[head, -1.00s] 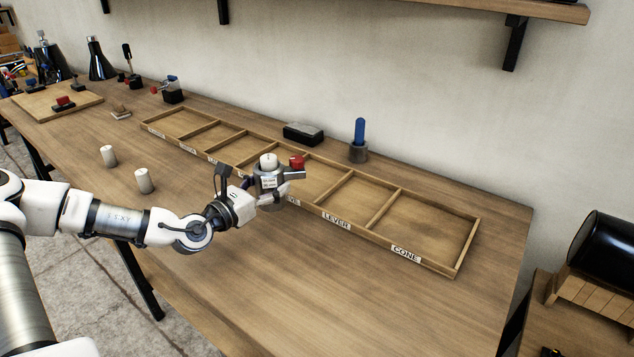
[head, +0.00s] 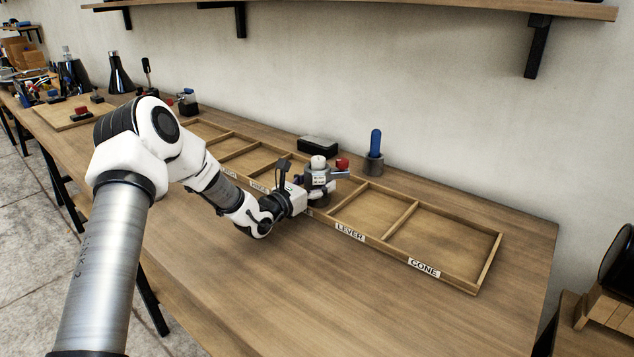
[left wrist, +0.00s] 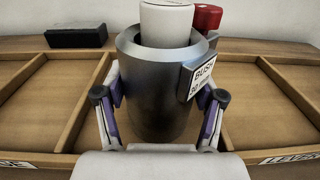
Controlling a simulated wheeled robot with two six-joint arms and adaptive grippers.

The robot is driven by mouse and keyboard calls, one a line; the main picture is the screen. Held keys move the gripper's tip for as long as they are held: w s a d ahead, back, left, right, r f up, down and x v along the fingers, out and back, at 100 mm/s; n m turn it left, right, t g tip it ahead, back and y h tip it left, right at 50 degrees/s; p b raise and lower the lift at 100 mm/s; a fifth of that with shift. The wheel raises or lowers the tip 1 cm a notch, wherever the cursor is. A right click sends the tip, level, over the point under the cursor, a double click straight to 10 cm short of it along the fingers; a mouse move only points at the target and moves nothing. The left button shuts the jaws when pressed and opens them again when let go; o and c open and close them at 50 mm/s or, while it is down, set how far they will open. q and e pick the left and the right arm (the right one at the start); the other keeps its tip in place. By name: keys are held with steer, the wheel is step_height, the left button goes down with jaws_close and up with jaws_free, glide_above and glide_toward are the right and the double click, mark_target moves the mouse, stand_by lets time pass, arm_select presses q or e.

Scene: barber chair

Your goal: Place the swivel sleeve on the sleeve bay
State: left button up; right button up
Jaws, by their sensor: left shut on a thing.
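The swivel sleeve, a grey metal cylinder (left wrist: 158,85) with a "BUSH" label, is upright in my left gripper (left wrist: 160,105), with a finger on each side. A white cylinder (left wrist: 166,22) stands in its open top, and a red knob (left wrist: 206,18) shows behind it. In the head view the held sleeve (head: 318,176) is over the long wooden tray (head: 455,278), at the bay just left of the LEVER bay. That bay's own label is hidden by my gripper. I cannot tell whether the sleeve's base touches the bay floor. My right gripper is not in view.
Low dividers (left wrist: 88,100) flank the sleeve. The LEVER bay (head: 372,213) and CONE bay (head: 440,240) are empty. Behind the tray stand a black box (head: 318,146) and a blue-handled tool in a grey holder (head: 374,163). The bench in front is clear.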

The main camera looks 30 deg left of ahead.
arm_select(q)
steer(key=shift+s+b, duration=0.1)
steer(key=shift+b, duration=0.2)
steer(key=o, duration=1.4)
steer(key=shift+f, duration=0.1)
steer(key=shift+o, duration=0.2)
steer(key=shift+r, duration=0.25)
steer(key=s+p, duration=0.1)
steer(key=s, duration=0.2)
steer(key=s+a+p, duration=0.1)
steer(key=s, duration=0.3)
steer(key=s+p, duration=0.1)
steer(key=s, duration=0.3)
steer(key=shift+a+r, duration=0.15)
steer(key=shift+a, duration=0.1)
steer(key=shift+s+d, duration=0.1)
steer(key=shift+s, duration=0.35)
steer(key=shift+f, duration=0.2)
